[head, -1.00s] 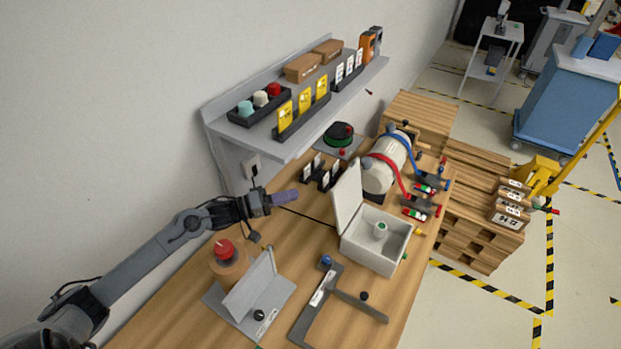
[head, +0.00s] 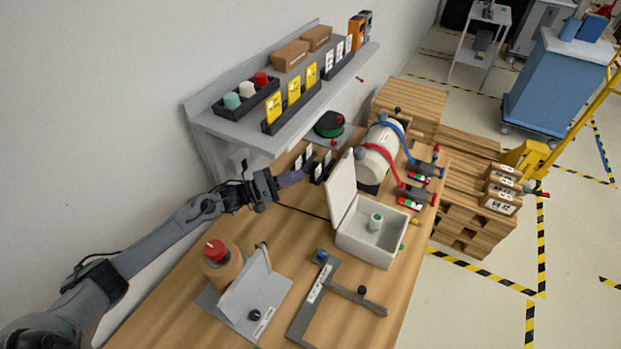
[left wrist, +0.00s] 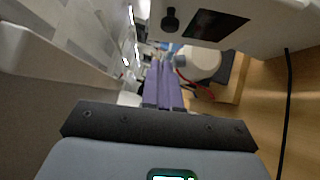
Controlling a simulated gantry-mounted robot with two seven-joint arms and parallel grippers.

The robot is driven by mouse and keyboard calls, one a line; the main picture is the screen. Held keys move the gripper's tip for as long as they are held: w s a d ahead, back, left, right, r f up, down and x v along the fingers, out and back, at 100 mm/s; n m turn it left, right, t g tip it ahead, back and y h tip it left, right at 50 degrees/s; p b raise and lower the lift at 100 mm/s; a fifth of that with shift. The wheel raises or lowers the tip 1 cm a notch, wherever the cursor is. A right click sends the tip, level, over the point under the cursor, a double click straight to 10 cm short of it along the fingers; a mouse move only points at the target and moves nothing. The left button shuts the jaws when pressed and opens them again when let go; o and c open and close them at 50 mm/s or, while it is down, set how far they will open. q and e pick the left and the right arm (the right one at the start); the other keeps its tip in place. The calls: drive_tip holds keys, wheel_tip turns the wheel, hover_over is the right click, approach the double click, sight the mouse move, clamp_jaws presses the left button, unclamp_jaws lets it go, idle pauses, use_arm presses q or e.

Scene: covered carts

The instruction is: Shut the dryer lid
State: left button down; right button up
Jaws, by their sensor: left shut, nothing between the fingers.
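The dryer is a light grey, open box (head: 358,245) on the wooden bench, with a small green-topped white cylinder (head: 375,221) inside. Its lid (head: 342,190) stands up, roughly upright, along the box's left side. My left gripper (head: 298,178) has purple fingers, shut and empty. In the head view it is left of the lid, pointing at it with a small gap between. The purple fingers also show together in the left wrist view (left wrist: 165,88). My right gripper is in neither view.
Black card holders (head: 314,163) stand just behind my left gripper. A wall shelf (head: 240,140) hangs above. In front are a stand with a red knob (head: 216,250) and a grey angled bracket (head: 310,310). A white drum (head: 378,160) with hoses stands behind the dryer.

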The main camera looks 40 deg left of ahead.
sight(325, 175)
use_arm(q)
drive_tip(key=d, duration=0.1)
drive_tip(key=w+d, duration=0.1)
drive_tip(key=d, duration=0.1)
drive_tip(key=w+d+p, duration=0.1)
drive_tip(key=shift+w+d+r, duration=0.15)
drive_tip(key=shift+d+r, duration=0.2)
drive_tip(key=shift+r, duration=0.05)
